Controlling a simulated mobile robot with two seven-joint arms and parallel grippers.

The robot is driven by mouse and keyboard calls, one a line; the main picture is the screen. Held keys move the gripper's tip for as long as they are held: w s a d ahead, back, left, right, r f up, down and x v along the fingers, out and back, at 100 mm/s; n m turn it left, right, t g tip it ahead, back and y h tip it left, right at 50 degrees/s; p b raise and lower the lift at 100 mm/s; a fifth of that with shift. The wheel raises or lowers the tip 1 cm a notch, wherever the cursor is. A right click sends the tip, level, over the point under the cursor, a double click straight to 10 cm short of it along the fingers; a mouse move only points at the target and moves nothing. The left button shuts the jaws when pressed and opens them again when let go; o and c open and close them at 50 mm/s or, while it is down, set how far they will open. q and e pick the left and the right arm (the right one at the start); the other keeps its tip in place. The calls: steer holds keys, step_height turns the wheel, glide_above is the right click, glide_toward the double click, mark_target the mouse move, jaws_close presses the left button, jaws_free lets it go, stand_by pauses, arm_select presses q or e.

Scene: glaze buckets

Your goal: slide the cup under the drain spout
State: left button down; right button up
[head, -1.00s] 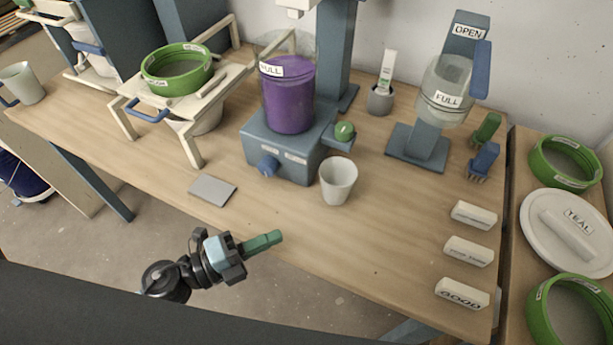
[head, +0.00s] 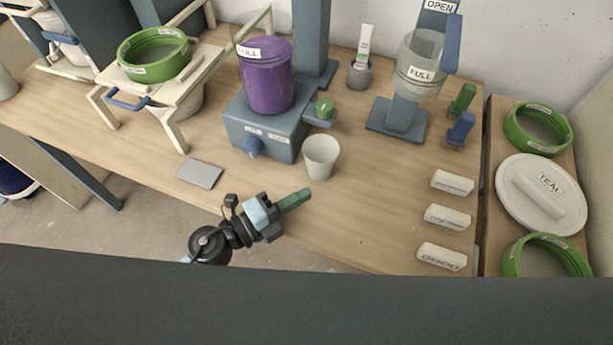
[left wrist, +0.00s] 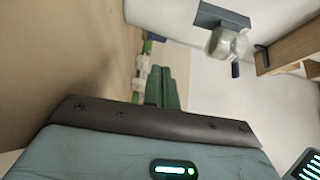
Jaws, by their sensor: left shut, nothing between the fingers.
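The white cup (head: 321,157) stands upright on the table, at the front right corner of the blue-grey stand (head: 268,130) that holds a clear vessel of purple liquid (head: 267,80). A short blue-grey arm with a green knob (head: 324,108) juts from the stand's right side, just behind the cup. I cannot make out the spout's opening. My left gripper (head: 303,195) is in front of the cup, a little to its left and apart from it. Its green fingers are shut and empty; they also show in the left wrist view (left wrist: 162,88). My right gripper is out of view.
A grey plate (head: 200,174) lies left of my gripper near the front edge. Several white labelled blocks (head: 447,216) lie to the right. A dispenser marked FULL (head: 420,65) stands behind. The table right of the cup (head: 375,190) is clear.

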mark_target(308, 166)
arm_select(q)
steer(key=w, duration=0.1)
steer(key=w+d, duration=0.1)
steer(key=w, duration=0.1)
steer(key=shift+w+d, duration=0.25)
steer(key=shift+w, duration=0.6)
steer(key=shift+w+d, duration=0.2)
steer(key=shift+w, duration=0.8)
steer(key=shift+w+d, duration=0.15)
steer(key=shift+w, duration=0.8)
